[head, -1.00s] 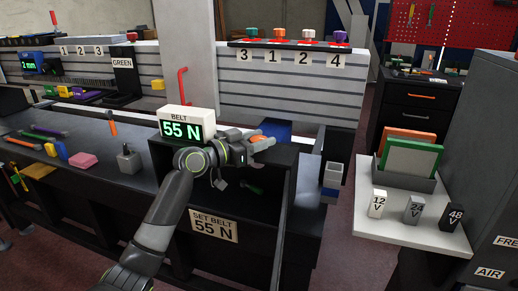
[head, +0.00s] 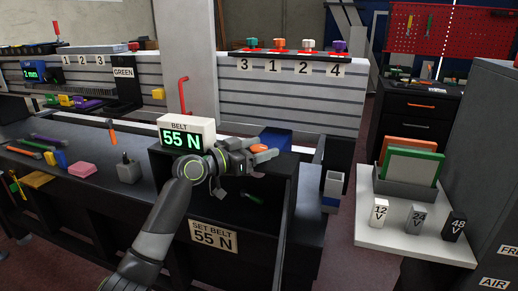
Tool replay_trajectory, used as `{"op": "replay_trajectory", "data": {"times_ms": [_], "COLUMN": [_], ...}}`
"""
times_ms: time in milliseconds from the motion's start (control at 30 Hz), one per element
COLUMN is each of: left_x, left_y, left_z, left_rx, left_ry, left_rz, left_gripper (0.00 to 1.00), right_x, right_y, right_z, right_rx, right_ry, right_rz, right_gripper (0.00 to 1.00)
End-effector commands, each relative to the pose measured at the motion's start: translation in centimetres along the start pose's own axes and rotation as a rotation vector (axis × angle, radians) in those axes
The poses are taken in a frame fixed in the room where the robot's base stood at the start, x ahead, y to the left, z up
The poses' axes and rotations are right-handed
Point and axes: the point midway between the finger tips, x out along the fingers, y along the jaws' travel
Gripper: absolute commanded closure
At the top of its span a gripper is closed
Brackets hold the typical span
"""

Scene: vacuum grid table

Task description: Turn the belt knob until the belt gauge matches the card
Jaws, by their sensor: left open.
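The belt gauge (head: 187,136) is a white box labelled BELT, and its green digits read 55 N. The card (head: 213,236) on the dark front panel below reads SET BELT 55 N. The two readings are the same. My left gripper (head: 262,157) is open just right of the gauge, above the dark open-fronted cabinet. An orange part (head: 265,149), which may be the belt knob, shows at its fingertips. The gripper hides much of that spot, and I cannot tell if they touch. My right gripper is not in view.
The dark bench (head: 80,200) on the left holds loose tools and a pink block (head: 82,170). A red bent handle (head: 183,95) stands behind the gauge. A white side table (head: 400,238) at right carries voltage blocks and a file rack. Numbered coloured knobs line the back ledge.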

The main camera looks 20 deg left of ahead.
Motion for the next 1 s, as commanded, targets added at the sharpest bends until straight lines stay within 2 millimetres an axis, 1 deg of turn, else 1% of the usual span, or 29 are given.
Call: {"op": "replay_trajectory", "data": {"times_ms": [133,267,600,800,1000], "left_x": [-0.4,-1.9,-8.5,-11.8,-14.6], "left_y": [0.0,-0.1,-0.1,0.0,-0.1], "left_z": [0.0,0.1,0.2,0.2,0.2], "left_rx": [0.001,0.005,0.005,0.003,0.005], "left_ry": [0.001,-0.001,-0.004,-0.005,-0.005], "left_rz": [-0.001,-0.003,-0.003,-0.001,-0.002], "left_gripper": [0.36,0.36,0.36,0.36,0.36], "right_x": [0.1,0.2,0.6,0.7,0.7], "right_y": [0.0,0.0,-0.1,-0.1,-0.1], "right_z": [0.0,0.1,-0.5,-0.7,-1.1], "right_rx": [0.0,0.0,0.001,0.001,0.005], "right_ry": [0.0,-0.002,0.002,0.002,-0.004], "right_rz": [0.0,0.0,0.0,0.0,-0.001], "right_gripper": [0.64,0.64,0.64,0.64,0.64]}}
